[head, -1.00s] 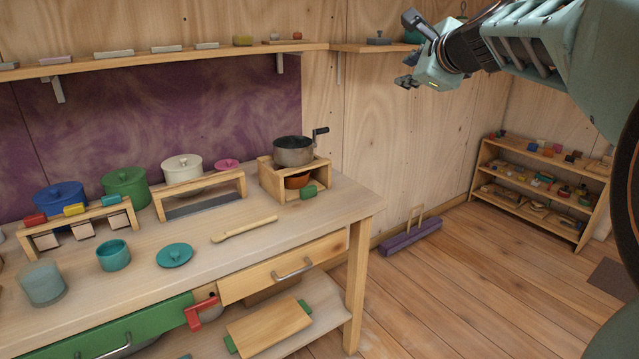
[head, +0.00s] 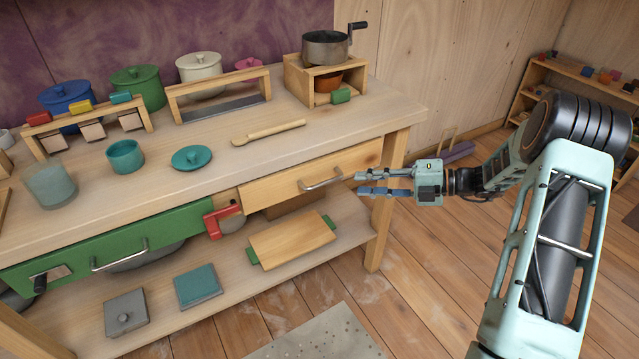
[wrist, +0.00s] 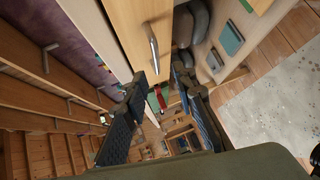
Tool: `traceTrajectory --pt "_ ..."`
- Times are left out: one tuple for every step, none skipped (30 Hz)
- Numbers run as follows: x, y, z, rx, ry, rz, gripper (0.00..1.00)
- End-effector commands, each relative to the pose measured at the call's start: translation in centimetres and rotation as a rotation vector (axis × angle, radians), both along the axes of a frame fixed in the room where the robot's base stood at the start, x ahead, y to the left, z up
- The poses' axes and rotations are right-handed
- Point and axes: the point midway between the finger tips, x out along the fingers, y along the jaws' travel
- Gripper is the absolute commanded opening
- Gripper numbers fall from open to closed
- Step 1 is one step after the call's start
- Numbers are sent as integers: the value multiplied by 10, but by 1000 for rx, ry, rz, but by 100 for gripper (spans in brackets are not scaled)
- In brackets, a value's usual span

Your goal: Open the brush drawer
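A plain wooden drawer front (head: 275,187) with a metal bar handle (head: 322,183) sits under the right part of the bench top; it looks closed. A wider green drawer front (head: 175,236) with its own bar handle (head: 120,257) is to its left. No label shows which is the brush drawer. My gripper (head: 360,184) is level with the wooden drawer, just right of its handle, fingers apart and empty. In the wrist view my gripper (wrist: 160,82) is open, with the wooden drawer's handle (wrist: 153,47) ahead of it and not between the fingers.
The bench's front right leg (head: 387,205) stands close to my gripper. A lower shelf (head: 340,225) holds a wooden board (head: 290,240) and two lidded boxes. A red handle (head: 220,219) sits between the drawers. The floor in front is open, with a speckled mat (head: 320,335).

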Motion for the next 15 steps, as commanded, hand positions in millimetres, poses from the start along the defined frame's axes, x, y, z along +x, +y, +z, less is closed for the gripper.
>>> traceTrajectory --pt "-3 -3 -5 50 38 -12 25" --pt "-4 -3 -4 73 56 -15 25" --pt "-5 -3 -4 97 74 -20 25" --pt "-6 -3 -4 109 83 -22 25" --pt "-6 -3 -4 118 90 -23 25" --pt "-6 -1 -4 125 95 -23 25" --pt "-6 2 -4 126 96 -22 25" --pt "-6 5 -4 127 97 -22 25" --pt "-5 10 -5 126 97 -20 25" --pt "-4 14 -6 126 96 -19 25" --pt "-4 19 -7 126 96 -18 25" --pt "-3 26 -8 126 96 -19 25" --pt "-1 32 -9 123 95 -19 25" --pt "0 38 -10 123 95 -18 25" --pt "1 45 -11 123 94 -19 25"
